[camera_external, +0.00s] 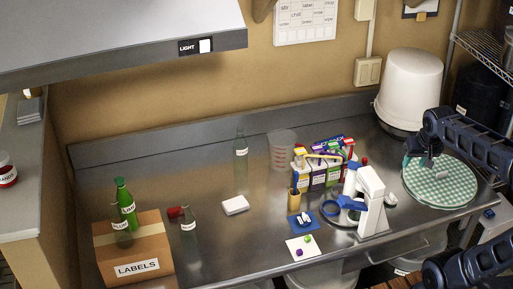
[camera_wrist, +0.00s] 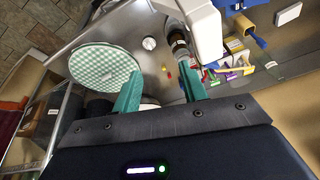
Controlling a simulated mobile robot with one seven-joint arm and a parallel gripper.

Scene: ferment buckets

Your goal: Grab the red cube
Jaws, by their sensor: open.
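A tiny red piece, which looks like the red cube (camera_wrist: 168,75), lies on the steel counter in the wrist view, with a small yellow piece (camera_wrist: 164,68) beside it. It appears between my fingertips in the picture, but lies beyond them. A small red spot (camera_external: 365,161) behind the white microscope-like device in the external view may be the same cube; I cannot be sure. My gripper (camera_external: 421,160), with teal fingers, is above the left part of the green checked round mat, right of that device. In the wrist view my gripper (camera_wrist: 162,72) is open, with nothing between its fingers.
The white device (camera_external: 371,200) stands close left of my gripper. The round checked mat (camera_external: 440,181) lies at right, with a white bucket (camera_external: 410,88) behind. Several small cartons (camera_external: 322,172) stand left of the device.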

